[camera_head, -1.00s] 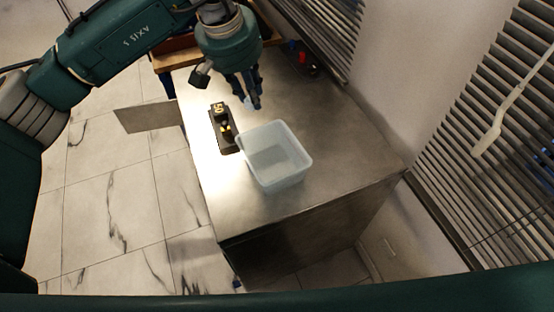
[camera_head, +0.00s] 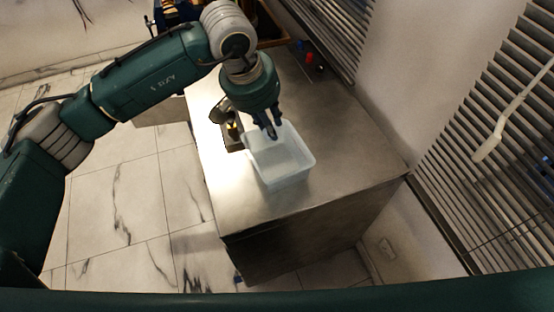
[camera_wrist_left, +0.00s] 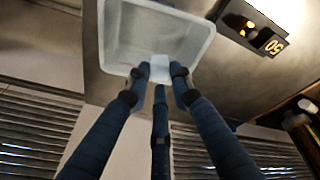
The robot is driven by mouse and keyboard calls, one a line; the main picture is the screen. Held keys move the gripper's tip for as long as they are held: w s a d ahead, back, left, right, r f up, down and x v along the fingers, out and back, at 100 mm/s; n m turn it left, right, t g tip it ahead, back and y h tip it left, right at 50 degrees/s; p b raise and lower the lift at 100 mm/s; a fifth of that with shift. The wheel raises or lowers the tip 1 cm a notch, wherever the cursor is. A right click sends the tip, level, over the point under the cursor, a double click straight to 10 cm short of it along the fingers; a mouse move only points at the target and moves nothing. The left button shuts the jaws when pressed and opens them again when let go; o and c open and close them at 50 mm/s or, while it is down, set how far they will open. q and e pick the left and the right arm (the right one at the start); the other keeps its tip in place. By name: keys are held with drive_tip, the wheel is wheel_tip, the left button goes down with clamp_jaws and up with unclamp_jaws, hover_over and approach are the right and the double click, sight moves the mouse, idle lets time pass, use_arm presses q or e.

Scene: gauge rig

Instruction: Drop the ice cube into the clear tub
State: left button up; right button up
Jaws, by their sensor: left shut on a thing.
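The clear tub (camera_head: 300,172) stands open on the metal counter, and it fills the upper left of the left wrist view (camera_wrist_left: 108,52). My left gripper (camera_head: 269,133) is over the tub's far side, pointing down. In the left wrist view its dark blue fingers (camera_wrist_left: 160,72) are shut on the ice cube (camera_wrist_left: 159,62), a small pale block at the fingertips, seen against the tub. The cube is hidden behind the fingers in the head view. I cannot tell the exact height of the cube above the tub's floor. My right gripper is not in view.
A dark gauge block with yellow parts (camera_head: 232,138) stands left of the tub, partly behind my gripper; its number plate (camera_wrist_left: 273,46) shows in the wrist view. The metal counter (camera_head: 345,150) is bare right of the tub. Small red and dark items (camera_head: 312,60) lie at the back.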

use_arm(q)
drive_tip(key=o, duration=0.9)
drive_tip(key=v, duration=1.2)
